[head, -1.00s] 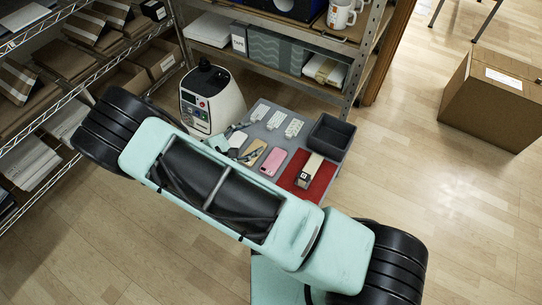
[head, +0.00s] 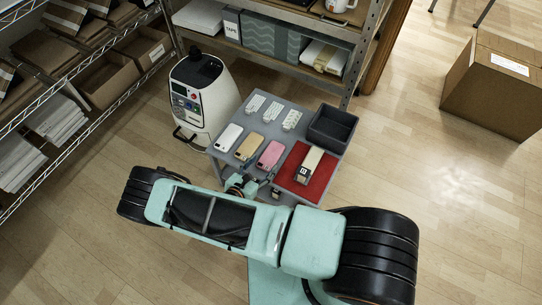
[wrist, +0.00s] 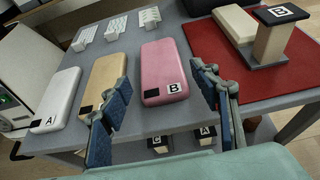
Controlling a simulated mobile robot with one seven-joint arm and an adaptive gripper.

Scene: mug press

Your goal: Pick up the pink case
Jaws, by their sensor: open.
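The pink case (head: 270,155) lies flat on the grey table (head: 225,148), to the right of a tan case (head: 249,146) and a white case (head: 229,137). In the wrist view the pink case (wrist: 167,70) has a "B" label and a dark square at its near end. My gripper (wrist: 162,98) is open, with its two blue fingers on either side of the near end of the pink case, in front of it and apart from it. In the head view my gripper (head: 256,188) is partly hidden by my arm at the table's near edge.
A red mat (head: 319,187) to the right carries a stamp-like press (head: 310,166). A dark empty bin (head: 331,127) stands at the table's back right. Several white pieces (head: 273,112) stand behind the cases. A white machine (head: 203,98) stands left of the table.

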